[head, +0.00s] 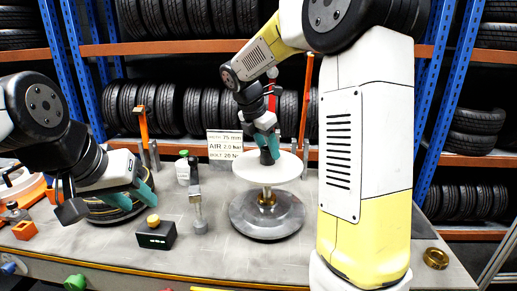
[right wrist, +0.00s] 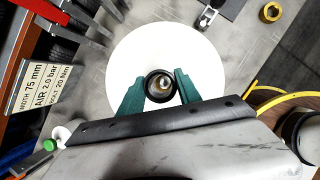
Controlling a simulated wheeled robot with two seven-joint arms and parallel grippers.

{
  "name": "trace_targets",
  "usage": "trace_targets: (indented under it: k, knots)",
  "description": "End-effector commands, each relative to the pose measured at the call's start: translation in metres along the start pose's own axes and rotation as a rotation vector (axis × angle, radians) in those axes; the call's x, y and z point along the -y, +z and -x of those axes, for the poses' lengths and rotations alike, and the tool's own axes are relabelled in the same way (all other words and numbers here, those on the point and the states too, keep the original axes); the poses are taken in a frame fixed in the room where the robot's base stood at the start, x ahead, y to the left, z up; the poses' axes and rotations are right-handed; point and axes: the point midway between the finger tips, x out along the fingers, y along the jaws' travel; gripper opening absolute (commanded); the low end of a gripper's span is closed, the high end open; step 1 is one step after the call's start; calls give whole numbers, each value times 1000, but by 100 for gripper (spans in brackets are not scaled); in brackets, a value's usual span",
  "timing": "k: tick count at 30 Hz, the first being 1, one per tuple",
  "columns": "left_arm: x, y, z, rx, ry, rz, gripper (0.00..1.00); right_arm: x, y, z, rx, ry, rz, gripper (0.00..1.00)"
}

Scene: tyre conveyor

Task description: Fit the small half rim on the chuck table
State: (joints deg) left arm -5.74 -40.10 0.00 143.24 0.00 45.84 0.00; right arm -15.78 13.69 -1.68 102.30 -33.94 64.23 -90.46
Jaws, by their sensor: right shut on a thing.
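The small half rim, a white disc (head: 290,169) with a dark hub (head: 267,157), is level above the chuck table, a grey round plate (head: 245,222) with a brass centre post (head: 267,197). A clear gap shows between disc and plate; I cannot tell whether the post enters the rim. My right gripper (head: 267,142) is shut on the hub from above. In the right wrist view its teal fingers (right wrist: 160,88) flank the hub, and the white disc (right wrist: 135,50) hides the chuck table. My left gripper (head: 136,195) is open, off to the left.
A grey upright clamp (head: 199,212) and a dark box with a yellow button (head: 155,234) stand left of the chuck table. A sign (head: 225,145) and a white bottle (head: 183,170) are behind. A brass ring (head: 436,258) lies at the right. Tyre racks fill the back.

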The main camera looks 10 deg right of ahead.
Motion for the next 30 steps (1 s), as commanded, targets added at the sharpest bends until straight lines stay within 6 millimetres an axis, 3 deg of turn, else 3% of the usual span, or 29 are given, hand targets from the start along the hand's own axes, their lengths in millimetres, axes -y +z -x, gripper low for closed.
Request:
trace_targets:
  k: [30]
  knots:
    - [0,0,0,0,0,0,36,0,-6,-15,2,1,0,0]
